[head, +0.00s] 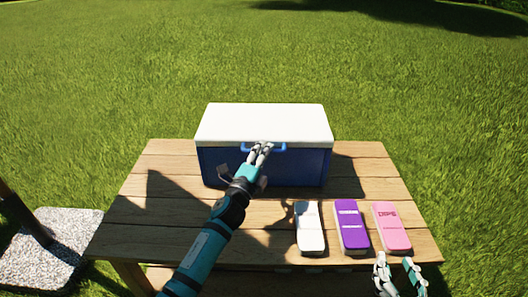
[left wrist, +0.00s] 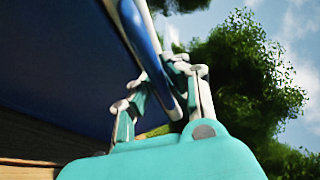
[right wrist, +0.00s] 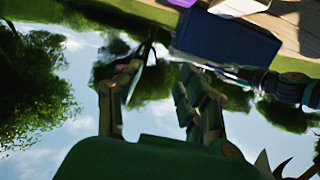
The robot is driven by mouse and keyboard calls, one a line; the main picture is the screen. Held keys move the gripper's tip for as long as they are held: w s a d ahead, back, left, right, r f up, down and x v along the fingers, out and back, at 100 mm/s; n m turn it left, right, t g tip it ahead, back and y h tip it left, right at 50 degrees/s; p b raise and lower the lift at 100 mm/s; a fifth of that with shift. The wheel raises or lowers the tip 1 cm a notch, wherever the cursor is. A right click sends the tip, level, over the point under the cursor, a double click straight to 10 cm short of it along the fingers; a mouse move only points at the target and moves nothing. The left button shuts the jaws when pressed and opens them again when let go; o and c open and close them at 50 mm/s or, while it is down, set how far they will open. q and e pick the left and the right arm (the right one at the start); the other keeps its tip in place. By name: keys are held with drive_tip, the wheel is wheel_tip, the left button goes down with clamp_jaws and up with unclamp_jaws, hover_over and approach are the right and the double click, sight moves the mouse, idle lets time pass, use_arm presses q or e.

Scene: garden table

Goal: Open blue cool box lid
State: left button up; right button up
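The blue cool box (head: 300,168) stands on the wooden table, and its white lid (head: 265,124) is closed. A blue handle (head: 278,148) is on its front, just below the lid. My left gripper (head: 260,152) is at this handle. In the left wrist view, the fingers (left wrist: 158,75) close in from both sides on the blue handle bar (left wrist: 150,50). My right gripper (head: 399,273) is open and empty, low at the right, in front of the table's near edge. The right wrist view shows its fingers (right wrist: 150,95) apart, with the cool box (right wrist: 225,40) beyond.
A white packet (head: 309,228), a purple packet (head: 351,226) and a pink packet (head: 391,228) lie in a row on the wooden table (head: 160,215), right of my left arm. The table's left part is clear. Grass surrounds it, and a stone slab (head: 50,250) is at the left.

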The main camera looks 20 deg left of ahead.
use_arm(q)
clamp_jaws()
drive_tip(key=shift+r, duration=0.1)
